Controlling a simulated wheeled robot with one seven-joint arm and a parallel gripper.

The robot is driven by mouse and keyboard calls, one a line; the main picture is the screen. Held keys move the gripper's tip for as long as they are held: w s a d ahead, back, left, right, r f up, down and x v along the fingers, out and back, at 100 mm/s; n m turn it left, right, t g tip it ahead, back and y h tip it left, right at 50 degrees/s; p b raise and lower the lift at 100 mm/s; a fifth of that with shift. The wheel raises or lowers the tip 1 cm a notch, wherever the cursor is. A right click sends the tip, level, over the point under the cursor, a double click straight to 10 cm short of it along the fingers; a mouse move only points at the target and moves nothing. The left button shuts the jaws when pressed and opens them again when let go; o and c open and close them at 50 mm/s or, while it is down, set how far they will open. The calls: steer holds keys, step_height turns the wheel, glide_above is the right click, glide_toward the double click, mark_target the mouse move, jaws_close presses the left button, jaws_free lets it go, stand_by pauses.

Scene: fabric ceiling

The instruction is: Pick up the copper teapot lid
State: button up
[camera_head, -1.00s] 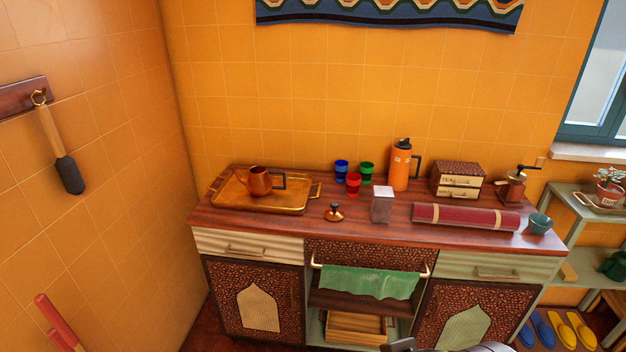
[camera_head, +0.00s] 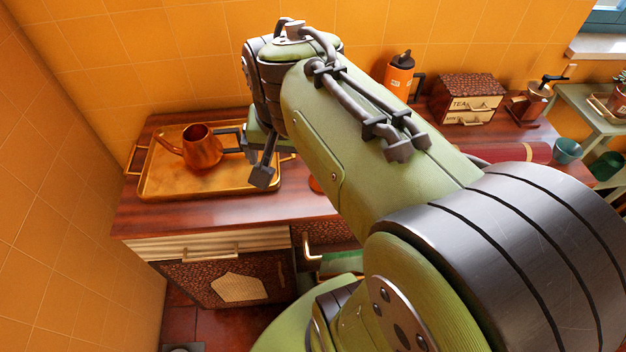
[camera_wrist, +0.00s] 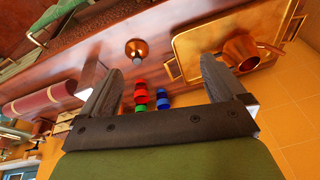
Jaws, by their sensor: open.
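The copper teapot lid (camera_wrist: 137,48), with a dark knob, lies on the wooden counter (camera_wrist: 185,22) in the wrist view, beyond my fingertips and nearer the left finger. In the head view only a small copper edge of the lid (camera_head: 315,184) shows beside my arm. The copper teapot (camera_head: 202,147) stands on a brass tray (camera_head: 160,185) at the left of the counter, and it also shows in the wrist view (camera_wrist: 241,52). My gripper (camera_wrist: 160,66) is open and empty above the counter. In the head view my gripper (camera_head: 259,162) hangs near the tray's right side.
In the wrist view, red cups (camera_wrist: 141,92) and blue cups (camera_wrist: 162,98) stand between my fingers, farther back. A pale box (camera_wrist: 91,78) is by the left finger. An orange flask (camera_head: 399,76), tea box (camera_head: 466,98) and grinder (camera_head: 529,103) stand at the right.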

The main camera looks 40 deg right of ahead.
steer(key=w+d+f+m+g+y+b, duration=0.1)
steer(key=w+d+f+m, duration=0.3)
steer(key=d, duration=0.4)
steer(key=w+d+f+m+g+b, duration=0.1)
steer(key=d+f+m, duration=0.3)
steer(key=d+m, duration=0.3)
steer(key=f, duration=0.3)
steer(key=f+b, duration=0.1)
steer(key=f, duration=0.3)
steer(key=d+f+b, duration=0.1)
steer(key=f, duration=0.2)
steer(key=shift+w+f, duration=0.35)
steer(key=f, duration=0.2)
steer(key=f+b, duration=0.1)
steer(key=f, duration=0.1)
steer(key=f+b, duration=0.1)
steer(key=shift+w+a+f, duration=0.2)
steer(key=shift+w+f, duration=0.05)
steer(key=shift+f, duration=0.15)
steer(key=shift+s+a+r, duration=0.1)
steer(key=shift+s, duration=0.05)
steer(key=c, duration=1)
